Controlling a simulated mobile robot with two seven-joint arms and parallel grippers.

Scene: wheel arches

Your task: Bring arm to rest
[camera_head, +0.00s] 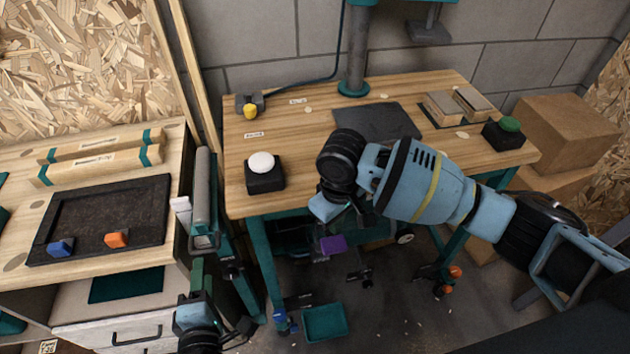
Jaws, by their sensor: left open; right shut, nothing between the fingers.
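My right arm (410,185) comes in from the right, blue with a yellow band and black joints. It reaches across the front edge of the middle workbench (300,130). My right gripper (332,212) is bent down at its end, just in front of the bench edge; it is shut and empty, with its fingertips partly hidden.
A black box with a white button (261,163) stands on the bench near my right gripper. A green-topped button box (504,134) is at the bench's right end. The left bench has a dark tray (100,213) with blue and orange pieces. Cardboard boxes (560,132) stand at right.

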